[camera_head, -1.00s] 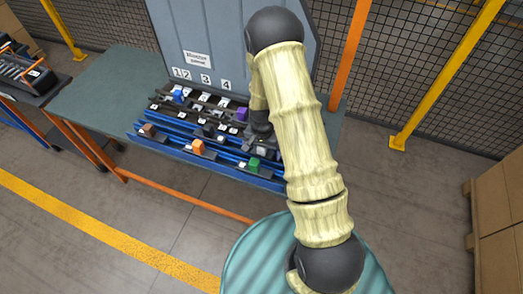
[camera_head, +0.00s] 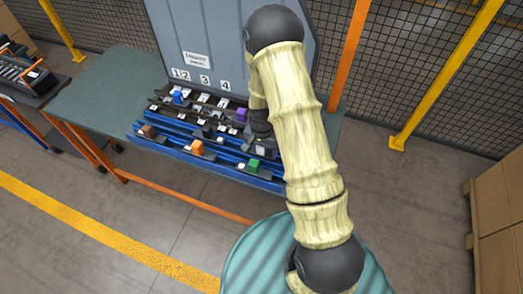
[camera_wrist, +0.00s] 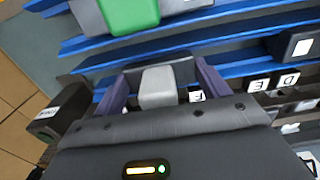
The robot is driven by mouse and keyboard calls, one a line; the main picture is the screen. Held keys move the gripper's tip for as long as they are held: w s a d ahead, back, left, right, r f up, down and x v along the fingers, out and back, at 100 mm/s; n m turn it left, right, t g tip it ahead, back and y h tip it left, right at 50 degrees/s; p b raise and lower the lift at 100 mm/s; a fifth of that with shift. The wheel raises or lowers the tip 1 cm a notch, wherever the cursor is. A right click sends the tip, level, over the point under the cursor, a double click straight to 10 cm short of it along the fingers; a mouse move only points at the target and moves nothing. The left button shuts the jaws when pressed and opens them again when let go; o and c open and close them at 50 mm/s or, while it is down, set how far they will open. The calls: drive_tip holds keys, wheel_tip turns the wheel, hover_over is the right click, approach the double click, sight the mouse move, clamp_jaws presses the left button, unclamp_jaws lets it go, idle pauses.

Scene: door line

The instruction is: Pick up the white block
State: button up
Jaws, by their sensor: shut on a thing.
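The white block (camera_wrist: 158,86) shows pale grey-white in the wrist view, between the two purple fingers of my gripper (camera_wrist: 160,88). My gripper is shut on it, with a finger along each side. A dark holder sits right behind the block, and I cannot tell whether the block is clear of it. In the head view my arm hides the block and the fingers. The arm's end is over the right part of the rack (camera_head: 215,143).
A green block (camera_wrist: 128,12) sits in front of the gripper on the blue rails, also in the head view (camera_head: 253,165). Orange (camera_head: 197,147), brown (camera_head: 148,131), purple (camera_head: 241,115) and blue (camera_head: 179,97) blocks stand on the rack. A grey panel (camera_head: 215,50) rises behind.

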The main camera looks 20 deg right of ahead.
wheel_tip(320, 180, up, 10)
drive_tip(key=shift+f+b, duration=0.25)
drive_tip(key=shift+b, duration=0.5)
drive_tip(key=shift+r, duration=0.1)
